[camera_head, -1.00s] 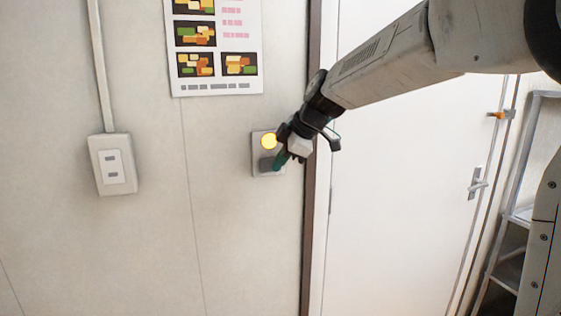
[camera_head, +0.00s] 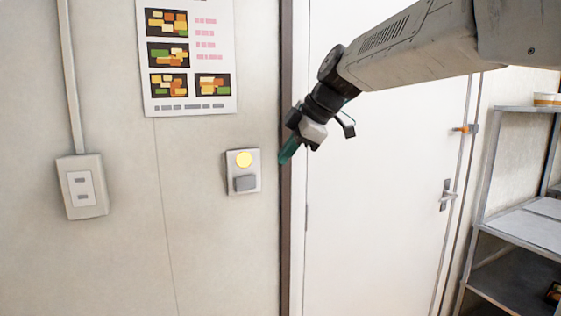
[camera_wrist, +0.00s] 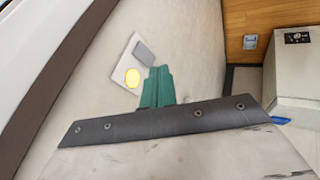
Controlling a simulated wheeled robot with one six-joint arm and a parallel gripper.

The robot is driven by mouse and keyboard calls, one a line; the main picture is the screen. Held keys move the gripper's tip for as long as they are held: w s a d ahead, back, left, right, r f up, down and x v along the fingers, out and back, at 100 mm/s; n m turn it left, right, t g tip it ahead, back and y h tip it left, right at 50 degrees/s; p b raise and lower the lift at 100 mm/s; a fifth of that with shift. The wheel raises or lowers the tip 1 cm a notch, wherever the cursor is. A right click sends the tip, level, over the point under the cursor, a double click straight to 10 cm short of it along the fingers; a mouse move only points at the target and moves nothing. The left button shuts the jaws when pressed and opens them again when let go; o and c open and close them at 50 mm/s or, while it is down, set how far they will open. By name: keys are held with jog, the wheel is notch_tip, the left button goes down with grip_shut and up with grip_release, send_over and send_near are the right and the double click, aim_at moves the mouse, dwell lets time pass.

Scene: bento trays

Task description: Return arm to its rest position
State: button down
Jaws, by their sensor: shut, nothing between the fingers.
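My gripper (camera_head: 287,152) is in front of the dark door frame in the head view, to the right of the wall switch plate and apart from it. Its green fingers are together with nothing between them; they also show in the wrist view (camera_wrist: 158,86). The switch plate (camera_head: 243,171) carries a lit yellow round lamp (camera_head: 244,159) and a grey button (camera_head: 245,183). In the wrist view the plate (camera_wrist: 130,62) lies beyond the fingertips, slightly left.
A white door (camera_head: 375,200) with a handle (camera_head: 447,194) stands behind my arm. A metal shelf (camera_head: 520,225) stands at the right. A poster (camera_head: 187,107) and an outlet box (camera_head: 82,187) are on the wall. A pale cabinet (camera_wrist: 293,70) shows in the wrist view.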

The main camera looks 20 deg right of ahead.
dwell(0.5)
jog(key=s+f+m+g+h, duration=0.1)
jog(key=s+f+m, duration=0.4)
jog(key=s, duration=0.5)
jog(key=s+d+f+m+g+h, duration=0.1)
jog(key=s+f+m+g+h, duration=0.1)
jog(key=s+f+m, duration=0.4)
jog(key=s+d+f+m+g+h, duration=0.1)
jog(key=s+f+m, duration=0.4)
jog(key=s, duration=1)
notch_tip(320, 180, down, 3)
jog(key=shift+s+d+f+m+h, duration=0.15)
jog(key=shift+s+d+m+h, duration=0.1)
jog(key=shift+s+m+h, duration=0.05)
